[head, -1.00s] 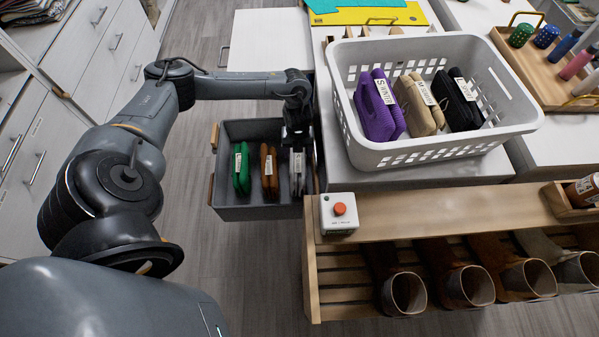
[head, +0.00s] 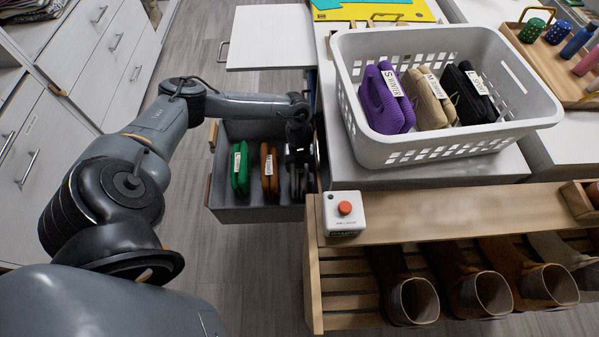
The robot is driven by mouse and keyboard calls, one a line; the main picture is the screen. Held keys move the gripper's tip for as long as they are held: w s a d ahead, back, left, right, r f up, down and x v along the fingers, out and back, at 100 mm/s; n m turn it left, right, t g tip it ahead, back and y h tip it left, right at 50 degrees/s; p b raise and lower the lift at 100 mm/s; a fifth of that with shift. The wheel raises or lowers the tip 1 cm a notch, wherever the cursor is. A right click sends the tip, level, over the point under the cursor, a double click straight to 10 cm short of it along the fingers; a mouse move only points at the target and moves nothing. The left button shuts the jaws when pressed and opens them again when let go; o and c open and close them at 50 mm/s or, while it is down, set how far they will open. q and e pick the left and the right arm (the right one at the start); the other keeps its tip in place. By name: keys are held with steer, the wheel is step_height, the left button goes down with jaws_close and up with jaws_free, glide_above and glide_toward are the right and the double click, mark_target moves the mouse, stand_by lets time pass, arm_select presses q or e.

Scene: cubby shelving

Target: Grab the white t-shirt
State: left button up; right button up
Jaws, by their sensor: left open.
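A grey drawer bin (head: 245,215) stands pulled out at the middle left. It holds a folded green garment (head: 240,170) and a folded brown garment (head: 269,172), each upright with a white tag. A pale grey-white folded item, likely the white t-shirt (head: 302,186), stands in the bin's right part, mostly hidden by my gripper. My left gripper (head: 298,182) points down over this item, its fingers open and reaching into the bin around it. Whether the fingers touch the cloth cannot be told. My right gripper is not in view.
A white basket (head: 375,155) with purple (head: 385,100), tan and black folded items stands on the counter to the right. A white box with a red button (head: 344,210) sits on the wooden shelf (head: 440,210) above several boots. Floor left of the bin is clear.

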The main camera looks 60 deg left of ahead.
arm_select(q)
steer(key=shift+f, duration=0.6)
steer(key=shift+r, duration=0.1)
steer(key=c, duration=0.8)
